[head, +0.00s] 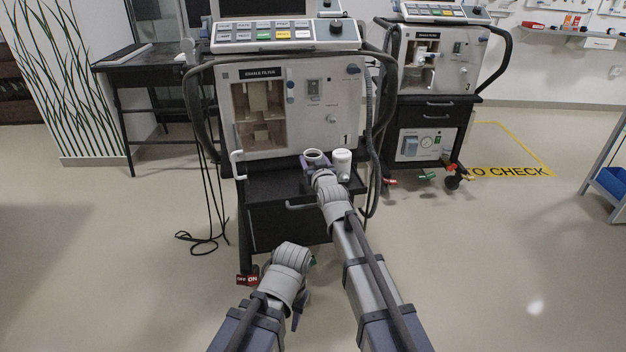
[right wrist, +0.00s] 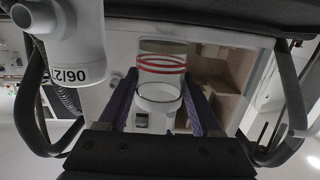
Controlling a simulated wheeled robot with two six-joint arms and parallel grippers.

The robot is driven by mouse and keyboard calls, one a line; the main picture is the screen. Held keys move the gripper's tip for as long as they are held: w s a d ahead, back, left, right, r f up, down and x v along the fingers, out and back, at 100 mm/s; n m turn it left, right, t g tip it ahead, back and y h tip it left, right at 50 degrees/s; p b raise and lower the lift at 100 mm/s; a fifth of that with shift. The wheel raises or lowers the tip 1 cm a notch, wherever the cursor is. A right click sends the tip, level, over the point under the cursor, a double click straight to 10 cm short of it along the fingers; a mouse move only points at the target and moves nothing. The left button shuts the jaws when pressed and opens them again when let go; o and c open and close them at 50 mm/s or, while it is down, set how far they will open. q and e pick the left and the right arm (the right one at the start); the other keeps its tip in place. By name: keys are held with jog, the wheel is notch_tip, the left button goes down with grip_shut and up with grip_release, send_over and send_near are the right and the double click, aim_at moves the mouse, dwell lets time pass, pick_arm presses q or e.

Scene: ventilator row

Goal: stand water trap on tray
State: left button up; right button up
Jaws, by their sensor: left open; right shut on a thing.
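The water trap is a clear cup with red rings (right wrist: 160,80), between the fingers of my right gripper (right wrist: 160,100) in the right wrist view. In the head view, its pale round rim (head: 314,155) shows just beyond my right gripper (head: 312,166), which is shut on it. It is over the back part of the black tray (head: 266,184) on the front of ventilator 1; I cannot tell whether its base touches the tray. My left gripper (head: 299,309) is low in front of the cart, open and pointing down, with its fingers partly hidden by the arm.
A white canister (head: 342,165) stands close to the right of the trap; it also shows in the right wrist view (right wrist: 72,35). The ventilator's open wooden-looking compartment (head: 260,112) is behind. A dark hose (head: 371,150) hangs at the right. The tray's left part is clear.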

jog(key=shift+f, duration=0.1)
notch_tip(320, 180, down, 4)
jog(key=b, duration=0.3)
jog(key=shift+r+b, duration=0.2)
jog(key=shift+b, duration=0.1)
jog(key=shift+f, duration=0.1)
jog(key=o, duration=1.4)
